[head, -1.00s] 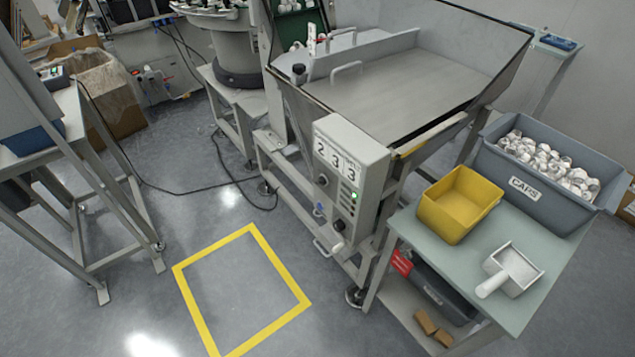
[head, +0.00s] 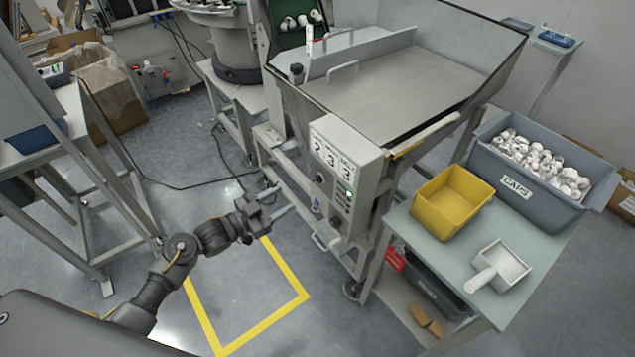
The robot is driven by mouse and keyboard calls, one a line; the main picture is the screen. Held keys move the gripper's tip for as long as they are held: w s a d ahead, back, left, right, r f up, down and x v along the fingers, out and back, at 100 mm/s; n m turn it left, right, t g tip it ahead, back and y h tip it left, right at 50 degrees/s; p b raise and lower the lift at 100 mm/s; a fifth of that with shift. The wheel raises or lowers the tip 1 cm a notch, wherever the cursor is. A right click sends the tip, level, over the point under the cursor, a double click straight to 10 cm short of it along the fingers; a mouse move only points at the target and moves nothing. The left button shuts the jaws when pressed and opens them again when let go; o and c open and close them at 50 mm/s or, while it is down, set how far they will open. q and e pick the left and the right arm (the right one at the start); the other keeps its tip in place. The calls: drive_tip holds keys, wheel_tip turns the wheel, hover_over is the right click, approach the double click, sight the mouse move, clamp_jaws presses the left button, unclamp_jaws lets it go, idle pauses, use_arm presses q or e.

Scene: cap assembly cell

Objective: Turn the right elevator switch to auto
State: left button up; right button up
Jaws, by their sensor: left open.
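A light grey control box (head: 371,192) is fixed to the front of the steel hopper. Its face has several number plates, a green lit lamp (head: 348,194), a dark knob (head: 320,178) on the left and another dark knob (head: 335,222) near the bottom. The labels are too small to read, so I cannot tell which knob is the right elevator switch or how it is set. My left gripper (head: 281,200) is open and empty, left of the box and apart from it, with its fingers pointing toward it. My right gripper is out of view.
A side table (head: 411,231) at the right carries a yellow bin (head: 447,215), a scoop (head: 498,268) and a grey CAPS crate (head: 540,204) full of white caps. A yellow floor outline (head: 275,315) lies below my left arm. Steel frame rails run below the box.

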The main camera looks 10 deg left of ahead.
sight(314, 182)
use_arm(q)
drive_tip(key=p+x, duration=0.1)
drive_tip(key=x, duration=1)
drive_tip(key=shift+a, duration=0.1)
drive_tip(key=shift+c, duration=0.3)
